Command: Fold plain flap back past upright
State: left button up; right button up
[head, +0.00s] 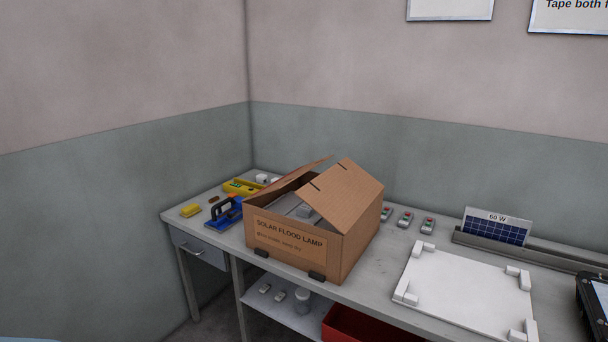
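An open cardboard box (295,240) with "SOLAR FLOOD LAMP" printed on its front stands on the grey bench. Its right flap (348,185) leans up and inward over the opening, with dark slots along its edge. Its left flap (303,174) also slants up and inward, seen nearly edge-on. No print shows on either flap, so I cannot tell which is the plain one. A grey-white item (304,211) shows inside, partly hidden by the right flap. Neither of my grippers is in view.
Two black blocks sit at the box's front lower edge. A blue tape dispenser (226,213) and yellow tray (243,186) stand left. A red bin (360,325) is below.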

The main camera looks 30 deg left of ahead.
aim_at(341, 194)
jog(key=k+j, duration=0.1)
jog(key=j, duration=2.4)
jog(key=k, duration=0.05)
